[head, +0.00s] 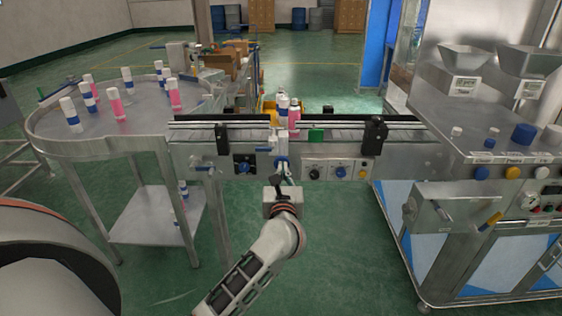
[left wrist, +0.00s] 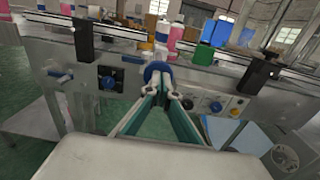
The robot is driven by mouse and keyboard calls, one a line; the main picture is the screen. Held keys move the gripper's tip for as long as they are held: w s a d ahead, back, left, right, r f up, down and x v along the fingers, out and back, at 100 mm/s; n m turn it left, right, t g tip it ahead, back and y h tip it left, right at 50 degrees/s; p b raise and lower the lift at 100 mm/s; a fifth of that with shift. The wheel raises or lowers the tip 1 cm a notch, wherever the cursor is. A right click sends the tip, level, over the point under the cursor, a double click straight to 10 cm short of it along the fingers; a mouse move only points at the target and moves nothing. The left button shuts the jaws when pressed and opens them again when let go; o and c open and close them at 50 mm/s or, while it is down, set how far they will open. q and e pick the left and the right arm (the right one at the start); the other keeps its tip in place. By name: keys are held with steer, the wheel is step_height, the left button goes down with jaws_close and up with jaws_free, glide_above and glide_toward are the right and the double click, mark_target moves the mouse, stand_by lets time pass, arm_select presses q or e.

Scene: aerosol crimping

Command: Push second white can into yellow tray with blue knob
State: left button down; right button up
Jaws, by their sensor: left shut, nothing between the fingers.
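The blue knob (head: 281,162) is on the front of the conveyor (head: 210,158); it also shows in the left wrist view (left wrist: 156,70). My left gripper (head: 284,180) is shut and empty, its fingertips right at the knob; whether they touch it I cannot tell. The left wrist view shows its closed fingers (left wrist: 163,90) pointing at the knob. Behind the knob, at the conveyor, stand a white can with a blue band (head: 283,104) and a pink can with a white top (head: 294,116). The yellow tray (head: 268,108) shows behind them, mostly hidden. My right gripper is not in view.
A round steel table (head: 95,128) at left holds several white-blue and pink cans. A green block (head: 316,134) sits on the conveyor right of the cans. A steel machine (head: 480,150) with hoppers and coloured knobs stands at right. Black brackets (head: 374,136) project from the conveyor's front.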

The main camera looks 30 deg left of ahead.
arm_select(q)
steer(key=shift+v, duration=1.75)
steer(key=shift+a, duration=0.1)
steer(key=s+d+f+m+t+h, duration=0.2)
steer(key=s+d+m+h, duration=0.15)
steer(key=m, duration=0.55)
steer(key=s+d+f+m+t+h, duration=0.1)
steer(key=s+d+f+m+h, duration=0.3)
steer(key=m, duration=0.5)
steer(key=s+d+f+m+t+h, duration=0.1)
steer(key=s+d+m+t+h, duration=0.15)
steer(key=d+m, duration=0.45)
steer(key=s+f+m+g+h, duration=0.1)
steer(key=s+f+m+g, duration=0.4)
steer(key=s+f+m, duration=0.3)
steer(key=s+f+m+g+h, duration=0.1)
steer(key=s+f+m+g, duration=0.4)
steer(key=f+m, duration=0.8)
steer(key=s+f, duration=0.3)
steer(key=shift+s+d+f+m, duration=0.25)
steer(key=shift+d+f+m, duration=0.05)
steer(key=shift+d+f, duration=0.1)
